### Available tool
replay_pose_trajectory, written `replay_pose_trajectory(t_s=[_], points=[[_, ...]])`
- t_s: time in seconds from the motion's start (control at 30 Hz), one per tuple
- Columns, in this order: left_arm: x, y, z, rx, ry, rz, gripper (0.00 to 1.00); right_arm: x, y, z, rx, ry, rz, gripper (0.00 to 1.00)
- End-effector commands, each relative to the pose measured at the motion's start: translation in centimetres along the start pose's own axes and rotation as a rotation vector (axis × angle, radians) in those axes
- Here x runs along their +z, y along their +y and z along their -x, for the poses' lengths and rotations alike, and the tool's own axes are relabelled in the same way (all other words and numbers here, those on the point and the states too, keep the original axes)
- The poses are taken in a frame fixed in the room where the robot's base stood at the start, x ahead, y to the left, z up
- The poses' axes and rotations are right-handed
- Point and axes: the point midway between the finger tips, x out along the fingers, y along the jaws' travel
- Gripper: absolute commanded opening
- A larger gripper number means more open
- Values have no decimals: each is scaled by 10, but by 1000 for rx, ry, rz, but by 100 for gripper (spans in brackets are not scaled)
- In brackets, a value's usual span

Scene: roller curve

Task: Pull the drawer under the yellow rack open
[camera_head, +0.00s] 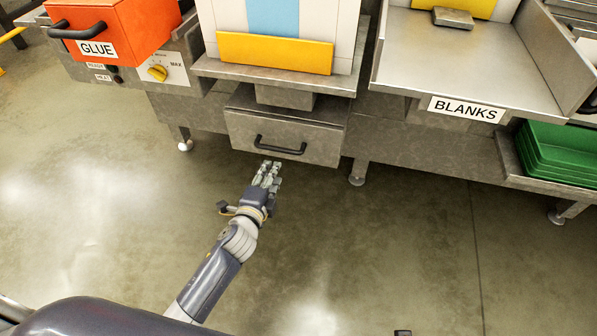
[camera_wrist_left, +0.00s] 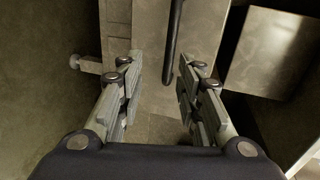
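The yellow rack (camera_head: 275,53) stands on a metal shelf, its yellow front bar facing me. The grey metal drawer (camera_head: 240,130) is below it, with a black bar handle (camera_head: 280,146) across its front. No inside of the drawer shows. My left gripper (camera_head: 270,164) is just in front of the drawer, close below the handle in the head view. In the left wrist view its two fingers (camera_wrist_left: 160,70) are apart and empty. The handle (camera_wrist_left: 173,40) runs ahead of them, nearer the right finger; contact cannot be seen.
An orange GLUE box (camera_head: 115,28) with a black handle and a yellow knob (camera_head: 157,73) are at the left. The BLANKS tray (camera_head: 450,65) and green bins (camera_head: 560,150) are at the right. Bench feet (camera_head: 357,180) stand on the floor. The floor in front is clear.

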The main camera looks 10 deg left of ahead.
Motion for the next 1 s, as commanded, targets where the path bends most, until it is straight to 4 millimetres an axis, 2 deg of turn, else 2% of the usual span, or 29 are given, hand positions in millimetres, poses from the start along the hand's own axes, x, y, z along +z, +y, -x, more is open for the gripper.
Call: replay_pose_trajectory(t_s=[0.13, 0.27, 0.5, 0.7, 1.0], points=[[-1, -12, -4, -40, 1, -38, 33, -4, 0, 0, 1, 6, -1, 56], [-1, -15, -16, -42, 0, -40, 33, -8, 1, 7, 1, 10, -2, 56], [-2, -16, -62, -41, 0, -37, 33, -22, 2, 33, 4, 28, -4, 56], [-2, -16, -93, -40, 1, -36, 33, -31, 4, 58, 6, 40, -7, 56], [-2, -17, -109, -38, 1, -35, 33, -36, 4, 77, 8, 48, -8, 56]])
